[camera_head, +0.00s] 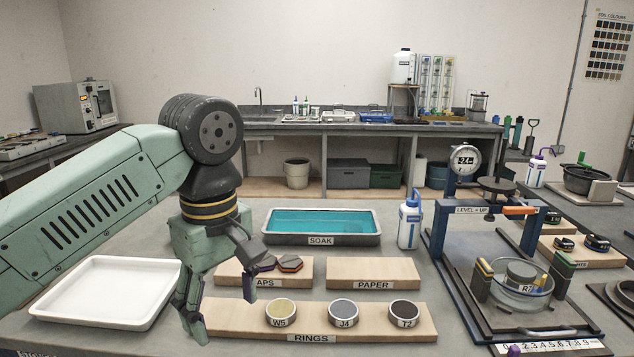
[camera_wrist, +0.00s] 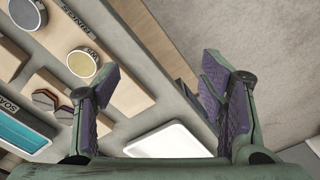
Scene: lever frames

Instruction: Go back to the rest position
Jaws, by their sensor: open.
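My gripper (camera_head: 222,312) is open and empty in the head view, pointing down above the left end of the RINGS board (camera_head: 380,321). In the wrist view its two purple-padded fingers (camera_wrist: 160,78) stand wide apart with nothing between them. The RINGS board holds the cups W5 (camera_head: 281,311), J4 (camera_head: 342,312) and T2 (camera_head: 404,311). In the wrist view the yellow-topped W cup (camera_wrist: 83,63) lies just left of the left finger, apart from it. My gripper partly hides the left end of that board and the CAPS board (camera_head: 300,265).
A white tray (camera_head: 107,289) lies left of my gripper. Behind are a SOAK tray (camera_head: 321,239) of blue liquid, a PAPER board (camera_head: 374,270) and a white bottle (camera_head: 409,221). A blue lever frame (camera_head: 437,218) with a dial (camera_head: 465,159) stands at right.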

